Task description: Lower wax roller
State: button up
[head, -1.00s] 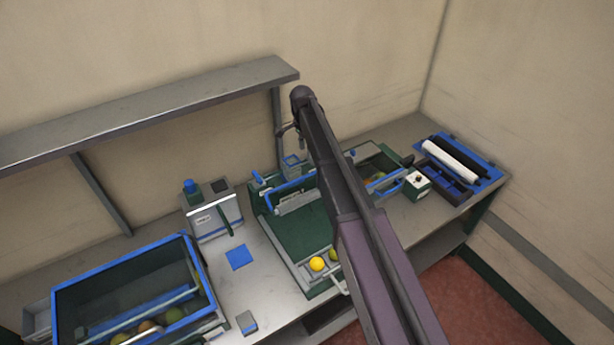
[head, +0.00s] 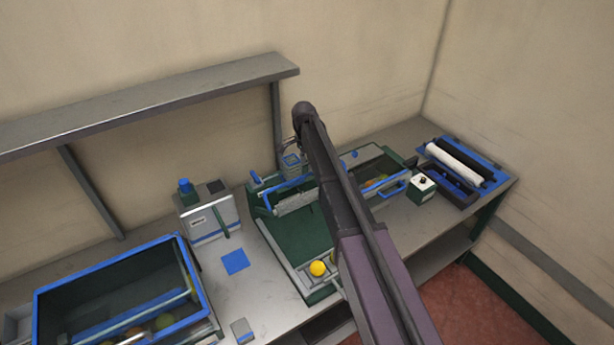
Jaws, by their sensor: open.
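A pale grey roller (head: 296,202) hangs under a blue bar (head: 290,187) at the back of a green bed (head: 298,236) in the middle of the bench. It looks raised above the bed. I take it for the wax roller, though a white roller (head: 452,164) also lies on a blue tray at the right. My gripper (head: 290,146) is small in the picture, at the far end of my arm. It is open, above and behind the blue bar, with no visible contact. My arm hides the right part of the bed and bar.
A blue-rimmed crate (head: 38,305) with fruit stands at left, beside a grey box (head: 210,222) with a blue knob. A shelf (head: 150,100) overhangs the back.

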jog(key=shift+s+d+f+b, duration=0.1)
jog(key=shift+s+f+b, duration=0.05)
jog(key=shift+f+b, duration=1.4)
jog(key=shift+f, duration=0.15)
grip_shut()
